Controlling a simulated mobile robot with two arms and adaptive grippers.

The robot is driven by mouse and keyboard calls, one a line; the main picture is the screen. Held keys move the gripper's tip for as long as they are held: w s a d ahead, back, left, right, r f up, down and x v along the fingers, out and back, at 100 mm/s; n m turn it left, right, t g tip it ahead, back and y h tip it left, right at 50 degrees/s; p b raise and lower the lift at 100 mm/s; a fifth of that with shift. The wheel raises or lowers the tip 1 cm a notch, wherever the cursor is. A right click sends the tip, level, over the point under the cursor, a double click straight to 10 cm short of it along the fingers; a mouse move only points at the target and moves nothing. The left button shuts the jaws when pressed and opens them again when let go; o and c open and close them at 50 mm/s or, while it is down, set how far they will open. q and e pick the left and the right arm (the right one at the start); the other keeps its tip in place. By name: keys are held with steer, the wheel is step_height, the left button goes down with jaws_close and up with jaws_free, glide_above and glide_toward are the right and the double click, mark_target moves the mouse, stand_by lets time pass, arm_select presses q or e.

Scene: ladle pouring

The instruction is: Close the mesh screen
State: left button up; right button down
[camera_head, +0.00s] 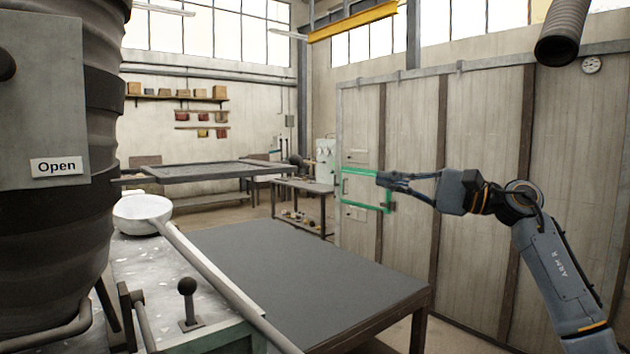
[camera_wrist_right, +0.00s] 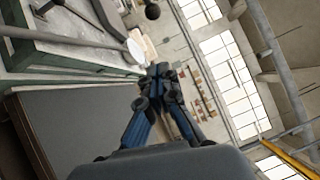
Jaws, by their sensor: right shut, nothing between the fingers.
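The mesh screen (camera_head: 410,150) is a tall pale panelled wall with dark uprights at the right of the head view. A bright green handle (camera_head: 364,207) shows at its left end. My right gripper (camera_head: 383,180) is at the upper right part of the green handle in the head view. It also shows in the wrist view (camera_wrist_right: 160,72), with its fingertips together and nothing between them. I cannot tell whether the fingers touch the handle. The handle is not seen in the wrist view. My left gripper is not in view.
A grey-topped table (camera_head: 300,270) stands in front of the screen. A white ladle (camera_head: 142,208) with a long handle lies over a bench at the left, beside a dark ribbed vessel (camera_head: 50,250) with an Open sign (camera_head: 57,166). A hose (camera_head: 563,32) hangs at the top right.

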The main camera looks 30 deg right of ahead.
steer(key=s+a+p+x, duration=0.2)
steer(key=p+x, duration=0.5)
steer(key=x, duration=0.5)
steer(key=shift+w+a+r+p, duration=0.3)
steer(key=shift+a+p, duration=0.05)
steer(key=shift+a, duration=0.05)
